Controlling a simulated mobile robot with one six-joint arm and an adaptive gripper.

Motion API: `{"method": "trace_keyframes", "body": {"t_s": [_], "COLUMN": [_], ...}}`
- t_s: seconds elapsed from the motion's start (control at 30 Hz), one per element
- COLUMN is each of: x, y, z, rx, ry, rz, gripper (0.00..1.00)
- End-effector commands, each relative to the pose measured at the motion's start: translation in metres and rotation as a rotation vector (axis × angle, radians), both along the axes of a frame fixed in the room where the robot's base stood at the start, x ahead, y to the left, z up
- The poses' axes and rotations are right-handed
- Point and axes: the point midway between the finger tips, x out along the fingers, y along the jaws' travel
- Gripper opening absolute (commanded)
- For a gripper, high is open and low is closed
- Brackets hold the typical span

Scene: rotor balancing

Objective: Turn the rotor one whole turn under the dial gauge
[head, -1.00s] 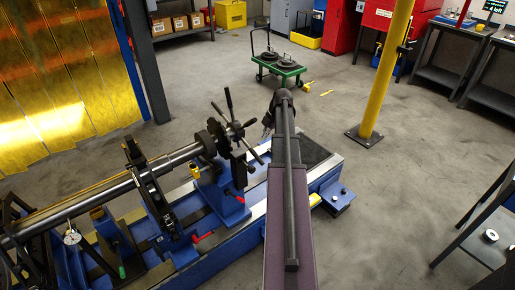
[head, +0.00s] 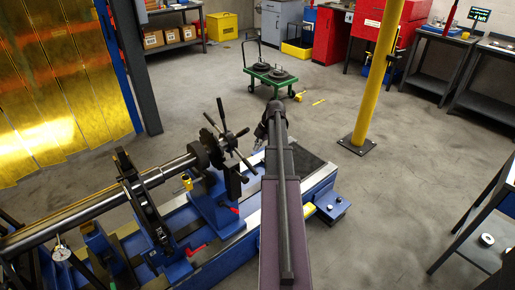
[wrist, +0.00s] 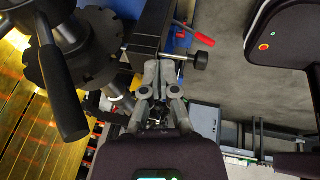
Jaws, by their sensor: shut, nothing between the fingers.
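The rotor shaft (head: 95,208) lies along the blue balancing stand at left in the head view. At its near-right end is a dark hub with a notched disc and several spoke handles (head: 222,113). In the wrist view, the notched disc (wrist: 98,62) and a thick black spoke handle (wrist: 60,85) fill the left side. The dial gauge (head: 61,253) has a white face at the lower left. My gripper (head: 261,134) is just right of the spokes. In the wrist view, my gripper (wrist: 164,66) is shut and empty, apart from the handles. Its contact with the block behind is unclear.
A black block with a knob (wrist: 200,61) and a red lever (wrist: 192,31) sit beyond my fingers. A yellow post (head: 380,80) stands at right. A green cart (head: 272,75) is behind. Open floor lies between post and stand.

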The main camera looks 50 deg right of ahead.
Motion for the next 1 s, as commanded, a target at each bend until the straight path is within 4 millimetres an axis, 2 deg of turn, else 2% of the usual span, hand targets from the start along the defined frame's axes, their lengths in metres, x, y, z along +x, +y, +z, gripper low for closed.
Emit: {"method": "trace_keyframes", "body": {"t_s": [0.1, 0.97, 1.0], "x": [0.003, 0.022, 0.023], "y": [0.003, 0.024, 0.021], "z": [-0.014, -0.080, -0.083], "rx": [0.000, 0.000, -0.001], "ry": [0.000, 0.000, 0.000], "rz": [0.000, 0.001, 0.000], "gripper": [0.00, 0.00, 0.00]}}
